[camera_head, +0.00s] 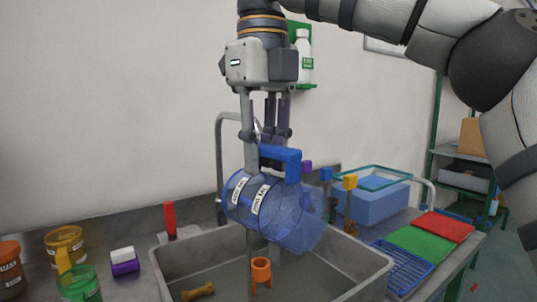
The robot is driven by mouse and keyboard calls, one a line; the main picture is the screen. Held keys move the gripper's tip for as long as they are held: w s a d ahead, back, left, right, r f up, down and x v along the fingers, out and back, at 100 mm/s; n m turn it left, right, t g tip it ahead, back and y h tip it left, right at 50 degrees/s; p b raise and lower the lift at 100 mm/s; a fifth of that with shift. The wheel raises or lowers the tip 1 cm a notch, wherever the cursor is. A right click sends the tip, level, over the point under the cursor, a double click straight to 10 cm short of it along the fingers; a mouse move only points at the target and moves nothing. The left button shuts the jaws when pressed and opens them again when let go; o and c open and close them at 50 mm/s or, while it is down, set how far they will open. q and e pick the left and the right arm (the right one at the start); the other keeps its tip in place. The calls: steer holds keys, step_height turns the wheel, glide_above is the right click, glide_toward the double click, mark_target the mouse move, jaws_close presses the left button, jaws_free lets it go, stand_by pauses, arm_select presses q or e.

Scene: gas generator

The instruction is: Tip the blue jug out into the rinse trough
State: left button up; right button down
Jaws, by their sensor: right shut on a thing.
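The blue jug (290,215) is see-through, with two white labels and a solid blue handle. It hangs tilted well over, its open end pointing down to the right, above the grey rinse trough (175,266). My right gripper (262,160) comes down from above and is shut on the jug's handle. I cannot tell whether any liquid is in the jug. In the trough lie an orange piece (261,271) and a brown-yellow bone-shaped piece (198,291). My left gripper does not show.
Left of the trough stand a yellow jug (65,245), a green jug (80,284), an orange-brown jar (10,270) and a white-and-purple block (124,262). Right are a blue rack (402,268), green and red boards (418,243) and a blue bin (375,203). A tall tap (219,165) stands behind.

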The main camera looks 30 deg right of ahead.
steer(key=shift+w+a+r+g, duration=0.1)
steer(key=shift+w+g, duration=0.2)
steer(key=shift+w, duration=0.05)
steer(key=shift+w+a+g, duration=0.1)
steer(key=shift+w+g, duration=0.15)
steer(key=shift+g, duration=0.15)
steer(key=shift+w+r, duration=0.1)
steer(key=shift+w, duration=0.15)
stand_by(1.1)
